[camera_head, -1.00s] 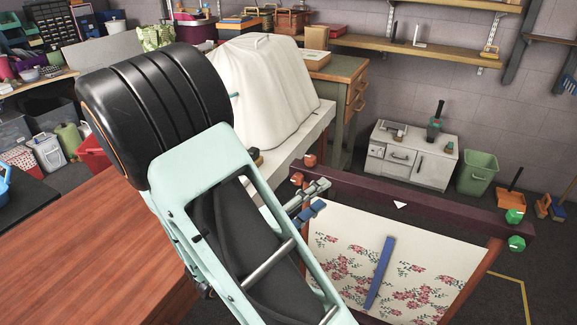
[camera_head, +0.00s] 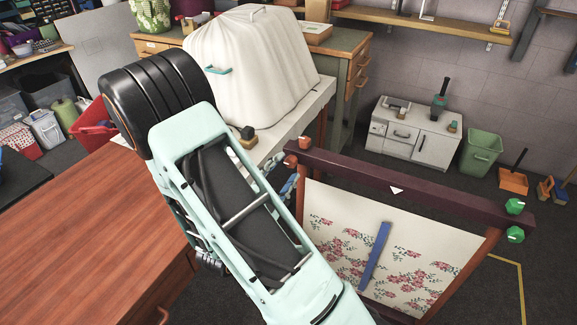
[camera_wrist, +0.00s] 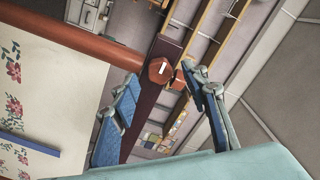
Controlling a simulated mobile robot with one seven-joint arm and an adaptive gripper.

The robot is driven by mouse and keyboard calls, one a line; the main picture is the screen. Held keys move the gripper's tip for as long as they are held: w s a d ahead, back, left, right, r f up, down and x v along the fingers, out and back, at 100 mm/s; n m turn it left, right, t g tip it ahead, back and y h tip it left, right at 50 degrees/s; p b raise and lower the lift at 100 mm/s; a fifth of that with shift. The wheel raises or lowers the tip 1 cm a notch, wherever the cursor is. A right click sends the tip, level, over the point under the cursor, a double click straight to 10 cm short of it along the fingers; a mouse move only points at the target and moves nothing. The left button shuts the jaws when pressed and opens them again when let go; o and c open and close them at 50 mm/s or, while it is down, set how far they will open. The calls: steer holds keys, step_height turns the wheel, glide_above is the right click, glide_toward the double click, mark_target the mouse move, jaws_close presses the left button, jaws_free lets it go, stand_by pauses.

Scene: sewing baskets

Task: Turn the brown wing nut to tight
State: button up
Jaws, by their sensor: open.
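Two brown knobs sit at the left end of the dark beam of the fabric frame in the head view, an upper one (camera_head: 305,142) and a lower one (camera_head: 291,160). Which is the wing nut I cannot tell. In the wrist view a brown faceted knob with a white mark (camera_wrist: 159,70) lies between the fingertips of my gripper (camera_wrist: 160,76); a second brown knob (camera_wrist: 179,80) is partly covered by the right finger. My gripper is open, its blue-padded fingers apart, with no clear contact. In the head view my arm hides most of it.
The dark beam (camera_head: 420,190) carries two green knobs (camera_head: 515,206) at its right end. Flowered fabric (camera_head: 340,240) with a blue strip (camera_head: 375,256) hangs below. A white-covered machine (camera_head: 255,60) stands behind; a wooden table (camera_head: 80,240) is at left.

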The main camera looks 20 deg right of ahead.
mark_target(292, 160)
steer(key=shift+x, duration=1.4)
steer(key=shift+c, duration=0.6)
jaws_close()
